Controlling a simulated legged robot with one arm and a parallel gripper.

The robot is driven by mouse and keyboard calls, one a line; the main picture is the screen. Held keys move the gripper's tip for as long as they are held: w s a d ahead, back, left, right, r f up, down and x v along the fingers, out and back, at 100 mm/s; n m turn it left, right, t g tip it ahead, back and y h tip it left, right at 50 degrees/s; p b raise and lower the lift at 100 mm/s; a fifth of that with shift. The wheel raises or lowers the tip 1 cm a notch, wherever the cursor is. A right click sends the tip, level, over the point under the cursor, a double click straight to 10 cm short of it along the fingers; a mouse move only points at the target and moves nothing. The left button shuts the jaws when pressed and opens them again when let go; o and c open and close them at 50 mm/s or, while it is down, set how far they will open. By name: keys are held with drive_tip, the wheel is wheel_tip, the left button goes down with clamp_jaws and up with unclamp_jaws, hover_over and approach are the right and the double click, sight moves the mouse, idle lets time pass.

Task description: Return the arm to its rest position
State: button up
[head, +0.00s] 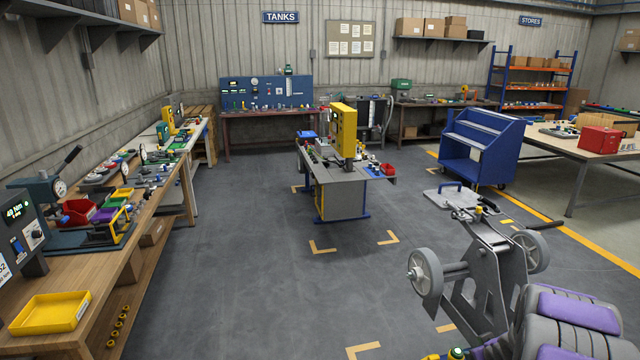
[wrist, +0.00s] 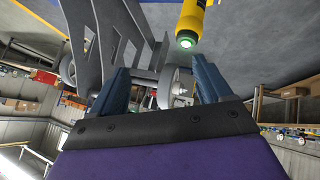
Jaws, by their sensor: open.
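My gripper (wrist: 160,66) shows in the wrist view with its two blue fingers apart and nothing held between them. A grey frame with wheels (wrist: 88,45) lies beyond the fingers, and one wheel shows in the gap. A yellow cylinder with a lit green end (wrist: 190,22) is beyond the right finger; I cannot tell if they touch. In the head view, purple and grey padded parts that look like my arm fill the bottom right corner. My fingers cannot be made out there.
The grey wheeled frame (head: 488,255) stands close in front, right of centre. A workbench (head: 90,290) with a yellow tray (head: 50,313) runs along the left. A small machine table (head: 342,192) and a blue cart (head: 482,148) stand farther off. The floor (head: 240,270) at centre left is clear.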

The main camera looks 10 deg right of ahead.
drive_tip(key=s+a+r+m+g, duration=0.1)
drive_tip(key=s+a+r+g, duration=0.2)
drive_tip(key=s+a+r, duration=0.5)
drive_tip(key=s+a+r+m+g, duration=0.15)
drive_tip(key=s+a+r, duration=0.35)
drive_tip(key=a, duration=0.6)
drive_tip(key=s+a+r+g+y, duration=0.1)
drive_tip(key=s+a+r+g, duration=0.1)
drive_tip(key=s+a, duration=0.7)
drive_tip(key=s+a+r+n+g+y, duration=0.1)
drive_tip(key=s+a+r+g+y, duration=0.1)
drive_tip(key=s+a, duration=0.7)
drive_tip(key=s+r+g, duration=0.1)
drive_tip(key=s, duration=0.2)
drive_tip(key=shift+s+a+r, duration=0.2)
drive_tip(key=shift+s+a, duration=0.05)
drive_tip(key=shift+s, duration=0.1)
